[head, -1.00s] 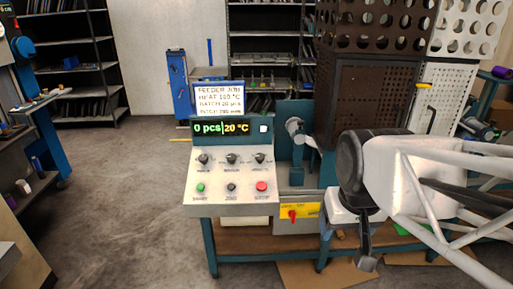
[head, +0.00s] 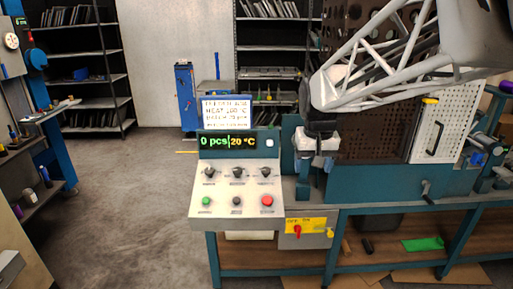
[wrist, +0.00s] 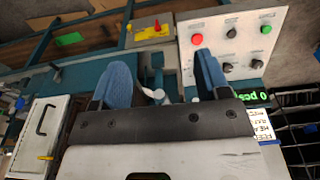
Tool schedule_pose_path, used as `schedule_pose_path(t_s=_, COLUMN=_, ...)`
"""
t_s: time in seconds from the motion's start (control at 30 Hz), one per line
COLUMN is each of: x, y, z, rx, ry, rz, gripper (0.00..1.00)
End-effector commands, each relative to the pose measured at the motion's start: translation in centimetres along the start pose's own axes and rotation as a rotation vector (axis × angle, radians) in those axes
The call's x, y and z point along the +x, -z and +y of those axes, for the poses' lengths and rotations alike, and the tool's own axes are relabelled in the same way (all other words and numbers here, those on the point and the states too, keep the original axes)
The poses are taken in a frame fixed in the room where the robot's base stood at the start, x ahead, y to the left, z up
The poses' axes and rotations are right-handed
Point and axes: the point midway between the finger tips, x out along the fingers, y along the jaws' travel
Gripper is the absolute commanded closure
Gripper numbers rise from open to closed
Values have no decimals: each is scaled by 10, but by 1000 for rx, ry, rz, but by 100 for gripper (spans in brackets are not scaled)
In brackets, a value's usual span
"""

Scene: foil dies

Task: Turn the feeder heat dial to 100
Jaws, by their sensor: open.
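The sloped control panel (head: 222,205) carries a row of three black dials: left (head: 209,172), middle (head: 237,172) and right (head: 266,171). Their labels are too small to read, so I cannot tell which is the heat dial. The display (head: 229,142) above reads 0 pcs and 20 °C. My gripper (head: 312,180) is right of the panel, apart from the dials. In the wrist view, my gripper's (wrist: 163,68) blue fingers are spread with nothing held between them. Two dials (wrist: 228,68) show beside the right finger, which seems to hide the third.
A job card (head: 226,111) stands above the display. Below the dials are green (head: 206,201), black (head: 237,201) and red (head: 267,201) buttons. A yellow plate with a red switch (head: 297,229) is at lower right. A teal machine stands behind my gripper.

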Motion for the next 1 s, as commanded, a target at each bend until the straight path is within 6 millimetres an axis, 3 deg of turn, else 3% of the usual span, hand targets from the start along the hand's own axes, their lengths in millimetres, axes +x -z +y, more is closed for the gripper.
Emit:
schedule_pose_path(t_s=0.57, x=48, y=136, z=-31, rx=-5, ry=1, rz=-51, gripper=31)
schedule_pose_path(t_s=1.0, x=106, y=229, z=-60, rx=-9, ry=1, rz=-89, gripper=31)
